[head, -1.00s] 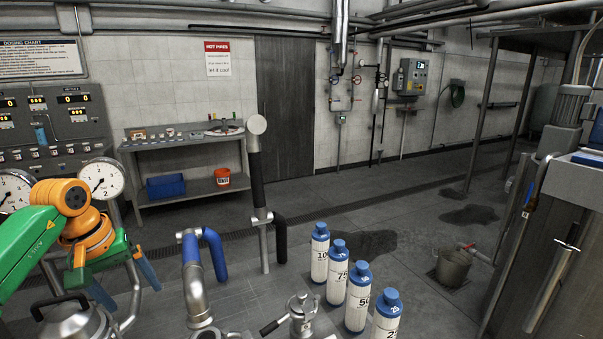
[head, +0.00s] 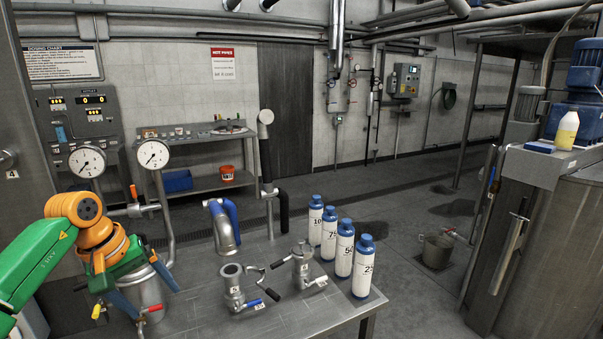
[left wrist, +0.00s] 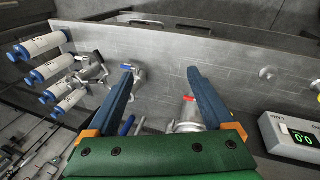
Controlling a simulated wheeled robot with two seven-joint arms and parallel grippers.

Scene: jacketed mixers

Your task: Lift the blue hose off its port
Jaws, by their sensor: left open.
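I cannot pick out the hose in the left wrist view. My right gripper is not in view.
A steel table (head: 290,310) carries valve fittings (head: 234,290) and several blue-capped bottles (head: 362,268). A black hose (head: 283,208) hangs from an upright post right of the blue one. Pressure gauges (head: 153,154) stand behind my left arm. A digital scale (left wrist: 300,135) shows in the left wrist view.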

